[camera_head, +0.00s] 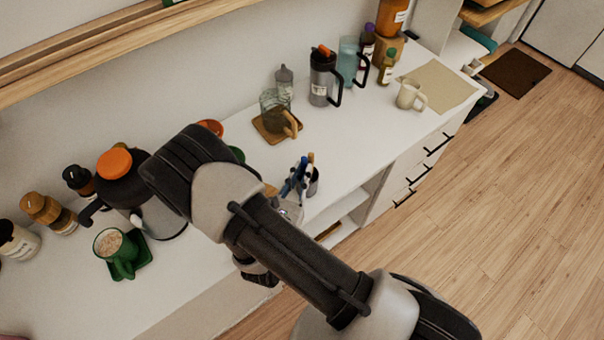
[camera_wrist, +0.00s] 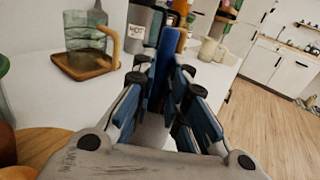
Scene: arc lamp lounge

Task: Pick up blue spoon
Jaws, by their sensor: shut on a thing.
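In the wrist view, the blue spoon (camera_wrist: 164,62) stands upright between the two blue-padded fingers of my gripper (camera_wrist: 166,92). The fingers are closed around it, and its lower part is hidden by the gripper. In the head view, my gripper (camera_head: 297,184) is near the counter's front edge, partly hidden behind my arm. The blue shapes there are too small to separate spoon from finger pads. A dark cup (camera_head: 314,182) with a tan utensil end above it is right beside the gripper; I cannot tell whether the spoon is still inside it.
A glass mug (camera_head: 274,108) sits on a wooden coaster (camera_head: 268,133) behind. A dark travel mug (camera_head: 321,80), blue pitcher (camera_head: 348,62) and cream mug (camera_head: 409,95) stand farther right. A green mug (camera_head: 115,250) is at left. The counter (camera_head: 352,128) is clear between gripper and cream mug.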

